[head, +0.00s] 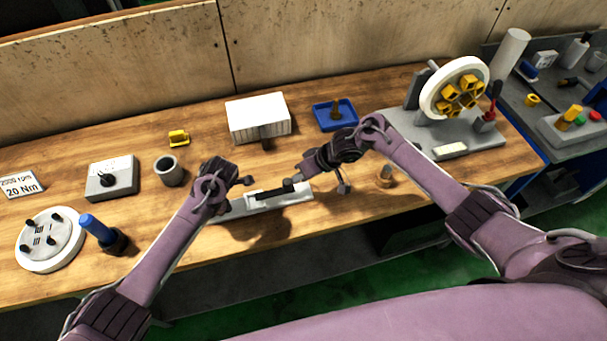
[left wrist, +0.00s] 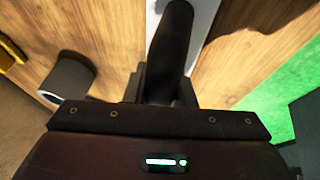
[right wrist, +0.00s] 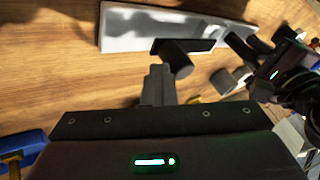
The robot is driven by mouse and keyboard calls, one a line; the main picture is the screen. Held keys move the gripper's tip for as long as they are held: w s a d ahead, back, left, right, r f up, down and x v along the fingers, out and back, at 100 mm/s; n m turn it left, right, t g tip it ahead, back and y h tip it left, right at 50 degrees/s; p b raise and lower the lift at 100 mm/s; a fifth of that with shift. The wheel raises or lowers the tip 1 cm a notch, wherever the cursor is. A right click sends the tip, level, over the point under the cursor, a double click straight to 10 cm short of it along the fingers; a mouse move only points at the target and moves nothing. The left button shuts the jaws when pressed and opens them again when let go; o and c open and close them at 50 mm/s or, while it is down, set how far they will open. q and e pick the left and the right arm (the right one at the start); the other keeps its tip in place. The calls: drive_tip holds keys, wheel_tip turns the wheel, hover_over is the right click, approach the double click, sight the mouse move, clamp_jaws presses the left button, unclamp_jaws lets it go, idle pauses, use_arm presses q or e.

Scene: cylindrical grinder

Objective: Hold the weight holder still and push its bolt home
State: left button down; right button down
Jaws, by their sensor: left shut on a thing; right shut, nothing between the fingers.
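The black weight holder (head: 272,193) lies over a light grey tray (head: 298,197) near the table's front edge. My left gripper (head: 226,204) is shut on its dark round end; that end (left wrist: 175,40) fills the space between the fingers in the left wrist view. A short dark cylinder (right wrist: 177,58), seemingly the bolt, sticks out of the holder towards my right gripper. My right gripper (right wrist: 158,72) is shut and empty, its tips right at this cylinder; whether they touch I cannot tell. How deep the bolt sits is not clear.
A white ribbed box (head: 258,118) and a blue tray (head: 335,115) stand behind. A dark grey cup (head: 169,171) is left of my left gripper. A wheel stand (head: 452,145) is at the right. A small brass part (head: 385,178) stands near my right forearm.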

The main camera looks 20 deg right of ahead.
use_arm(q)
drive_tip(key=shift+d, duration=0.1)
use_arm(e)
drive_tip(key=shift+a, duration=0.1)
drive_tip(key=d, duration=0.2)
drive_tip(key=w+d, duration=0.1)
drive_tip(key=d, duration=0.1)
drive_tip(key=shift+w+d, duration=0.1)
drive_tip(key=shift+d, duration=0.05)
drive_tip(key=v, duration=1)
use_arm(q)
drive_tip(key=c, duration=1.1)
unclamp_jaws()
